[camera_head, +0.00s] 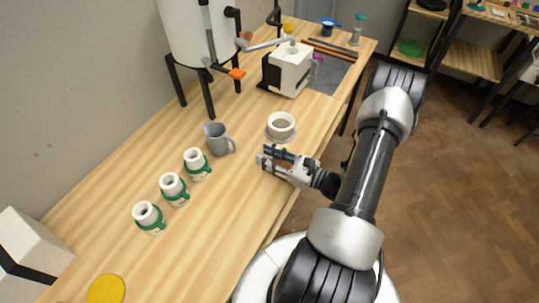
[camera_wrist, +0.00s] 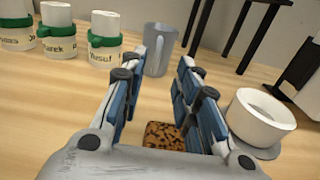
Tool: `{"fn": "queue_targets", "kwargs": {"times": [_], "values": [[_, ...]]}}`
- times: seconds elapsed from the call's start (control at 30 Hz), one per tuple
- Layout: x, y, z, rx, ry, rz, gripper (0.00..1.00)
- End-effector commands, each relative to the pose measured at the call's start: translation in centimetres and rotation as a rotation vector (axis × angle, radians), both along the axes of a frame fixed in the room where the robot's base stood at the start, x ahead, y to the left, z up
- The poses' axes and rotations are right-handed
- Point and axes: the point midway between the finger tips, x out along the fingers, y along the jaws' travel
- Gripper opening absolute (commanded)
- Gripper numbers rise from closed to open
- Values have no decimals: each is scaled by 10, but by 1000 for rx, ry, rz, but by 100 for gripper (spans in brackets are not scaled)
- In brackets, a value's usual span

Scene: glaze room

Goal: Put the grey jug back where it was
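The grey jug (camera_head: 217,140) stands upright on the wooden table, its handle toward the right. In the wrist view the jug (camera_wrist: 158,48) stands ahead of the fingers, partly hidden by the left one. My gripper (camera_head: 262,158) is low over the table near its front edge, to the right of the jug and apart from it. In the wrist view my gripper's fingers (camera_wrist: 172,60) are spread open with no jug between them. A brown speckled patch (camera_wrist: 163,137) shows between the fingers; I cannot tell whether it lies on the table.
Three white pots with green bands (camera_head: 172,189) stand left of the jug. A white round vessel (camera_head: 281,127) on a grey disc stands close to my gripper. A white machine (camera_head: 289,68) and a large white tank (camera_head: 199,30) on black legs are further back.

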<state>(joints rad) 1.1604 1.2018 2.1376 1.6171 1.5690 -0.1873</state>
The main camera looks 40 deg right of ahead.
Motion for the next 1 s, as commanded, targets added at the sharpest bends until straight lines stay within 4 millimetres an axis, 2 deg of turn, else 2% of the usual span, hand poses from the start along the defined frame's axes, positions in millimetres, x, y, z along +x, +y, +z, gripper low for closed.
{"fn": "queue_targets", "kwargs": {"times": [0.07,0.17,0.27,0.3,0.43,0.6,0.7,0.83,1.0], "values": [[-3,1,3,-8,-2,13,29],[1,14,20,-49,-11,94,29],[8,47,52,-141,-27,264,29],[9,64,67,-191,-32,350,29],[-1,125,110,-378,-51,650,29],[-36,186,148,-664,-80,1006,29],[-62,210,163,-857,-105,1193,29],[-95,226,179,-1132,-144,1400,29],[-128,226,198,-1536,-222,1592,29]]}}
